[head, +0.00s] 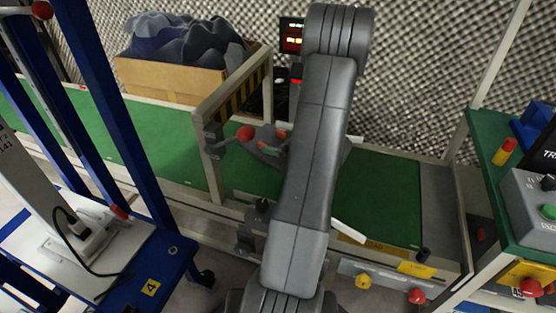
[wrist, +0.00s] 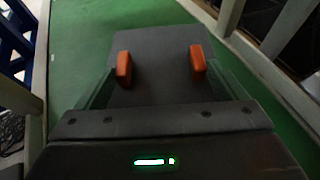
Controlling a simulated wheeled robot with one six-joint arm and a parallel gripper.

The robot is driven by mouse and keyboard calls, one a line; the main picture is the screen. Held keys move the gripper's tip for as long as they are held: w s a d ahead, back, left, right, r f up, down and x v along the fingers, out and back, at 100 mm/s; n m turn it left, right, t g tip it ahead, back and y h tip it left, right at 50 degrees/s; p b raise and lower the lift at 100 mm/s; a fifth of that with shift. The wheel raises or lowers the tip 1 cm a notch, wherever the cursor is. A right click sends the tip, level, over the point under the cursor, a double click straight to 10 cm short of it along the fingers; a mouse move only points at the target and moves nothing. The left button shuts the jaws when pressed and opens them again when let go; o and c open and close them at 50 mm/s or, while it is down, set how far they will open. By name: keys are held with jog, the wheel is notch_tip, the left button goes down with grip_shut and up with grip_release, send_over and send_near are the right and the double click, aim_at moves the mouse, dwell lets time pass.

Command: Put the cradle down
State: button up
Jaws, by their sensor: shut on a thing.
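The cradle (wrist: 158,45) shows in the wrist view as a dark grey, flat-faced piece between the two orange fingertips. My gripper (wrist: 160,66) is shut on it, with one fingertip at its left and one at its right. In the head view my gripper (head: 275,142) is over the green conveyor belt (head: 385,195), partly behind my own arm. A grey part of the cradle (head: 264,136) shows beside the orange tips. Its underside is hidden, and I cannot tell whether it touches the belt.
A blue cart (head: 165,265) is at left, a control bench (head: 490,150) at right. The belt's right end is clear.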

jog(key=shift+f+b, duration=0.75)
jog(key=shift+f, duration=2.2)
jog(key=shift+f+b, duration=0.2)
jog(key=shift+b, duration=0.1)
jog(key=o, duration=0.9)
jog(key=shift+r, duration=0.1)
